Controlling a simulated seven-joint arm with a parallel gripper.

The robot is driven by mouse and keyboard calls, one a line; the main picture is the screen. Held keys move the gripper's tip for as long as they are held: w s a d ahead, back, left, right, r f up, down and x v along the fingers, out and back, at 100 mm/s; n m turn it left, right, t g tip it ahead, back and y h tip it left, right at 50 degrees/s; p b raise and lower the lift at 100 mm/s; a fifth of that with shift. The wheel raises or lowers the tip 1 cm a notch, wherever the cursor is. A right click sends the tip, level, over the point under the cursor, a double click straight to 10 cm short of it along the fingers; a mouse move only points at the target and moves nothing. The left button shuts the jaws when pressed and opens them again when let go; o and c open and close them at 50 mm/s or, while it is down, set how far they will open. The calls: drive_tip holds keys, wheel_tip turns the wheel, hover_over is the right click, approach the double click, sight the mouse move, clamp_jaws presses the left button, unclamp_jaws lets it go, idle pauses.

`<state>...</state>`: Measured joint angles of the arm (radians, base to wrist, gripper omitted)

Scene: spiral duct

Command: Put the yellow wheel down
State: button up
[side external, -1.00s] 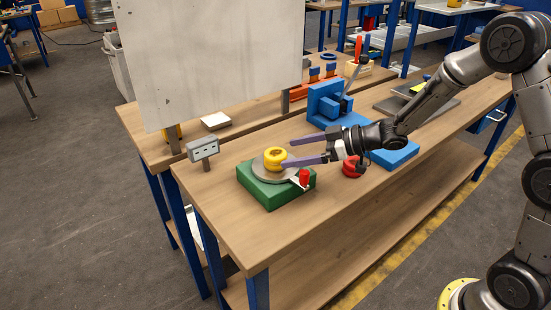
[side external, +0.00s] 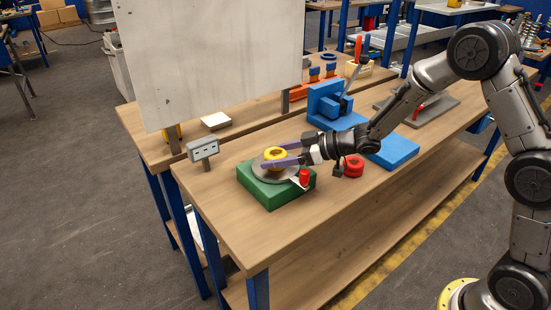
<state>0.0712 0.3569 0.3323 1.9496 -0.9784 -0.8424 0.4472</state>
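The yellow wheel (side external: 275,153) sits at the grey round plate (side external: 262,173) on top of the green block (side external: 270,193). My gripper (side external: 277,155) has its two purple fingers level, one on the far side of the wheel and one on the near side. The near finger hides the wheel's lower part. The fingers are apart with the wheel between them. I cannot tell whether they press on it.
A small red cylinder (side external: 304,177) stands at the plate's right edge. A red wheel (side external: 354,166) lies right of the block, near a blue plate (side external: 393,152). A grey box on a post (side external: 203,149) stands left.

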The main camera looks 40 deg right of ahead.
drive_tip(key=shift+r, duration=0.15)
clamp_jaws()
